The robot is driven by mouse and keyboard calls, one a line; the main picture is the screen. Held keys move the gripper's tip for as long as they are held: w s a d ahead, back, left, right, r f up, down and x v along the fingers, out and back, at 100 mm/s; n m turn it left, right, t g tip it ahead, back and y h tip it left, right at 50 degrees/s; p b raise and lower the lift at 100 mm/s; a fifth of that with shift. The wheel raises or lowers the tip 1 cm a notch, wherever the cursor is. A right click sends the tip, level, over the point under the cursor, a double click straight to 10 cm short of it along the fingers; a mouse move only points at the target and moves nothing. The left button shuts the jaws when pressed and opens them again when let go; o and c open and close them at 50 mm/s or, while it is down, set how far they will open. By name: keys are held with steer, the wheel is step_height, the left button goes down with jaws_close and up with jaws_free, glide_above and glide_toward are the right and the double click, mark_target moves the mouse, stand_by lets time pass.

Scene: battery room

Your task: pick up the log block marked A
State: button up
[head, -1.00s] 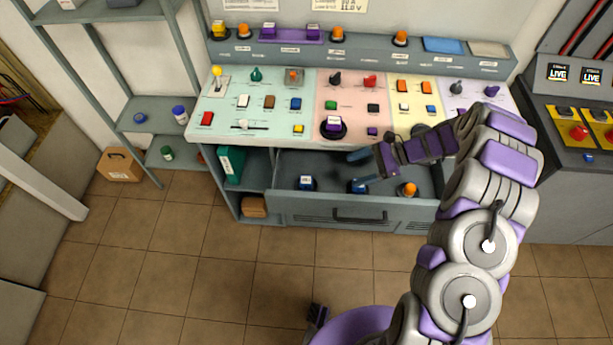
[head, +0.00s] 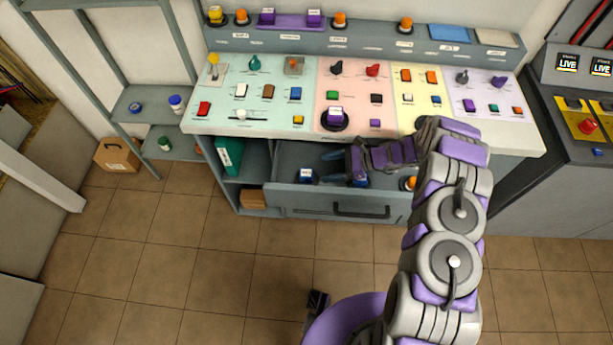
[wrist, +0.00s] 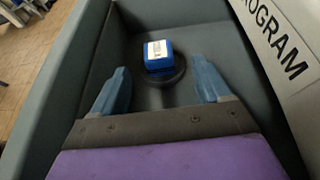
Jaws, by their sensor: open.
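A blue block (head: 306,175) with a white label on top stands at the left in the open drawer (head: 335,208) under the console. In the wrist view the blue block (wrist: 158,60) sits on a dark round base; its label is too small to read, so I cannot tell if it is marked A. My gripper (head: 331,167) is inside the drawer, to the right of this block. In the wrist view my gripper (wrist: 160,72) is open and empty, with the block ahead between the finger lines. Another blue item (head: 360,182) in the drawer is partly hidden by my arm.
The drawer walls and the console's overhanging front edge (head: 250,131) hem in my gripper.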

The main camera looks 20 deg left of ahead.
mark_target(308, 172)
steer(key=x, duration=0.3)
steer(key=shift+a+f, duration=0.1)
steer(key=shift+a, duration=0.1)
steer(key=b+x, duration=0.2)
steer(key=x, duration=0.2)
steer(key=shift+s+f, duration=0.25)
steer(key=shift+s+a+f, duration=0.1)
steer(key=shift+a+f, duration=0.05)
steer(key=shift+a, duration=0.4)
steer(key=shift+d, duration=0.1)
steer(key=c, duration=1.1)
steer(key=shift+o, duration=0.2)
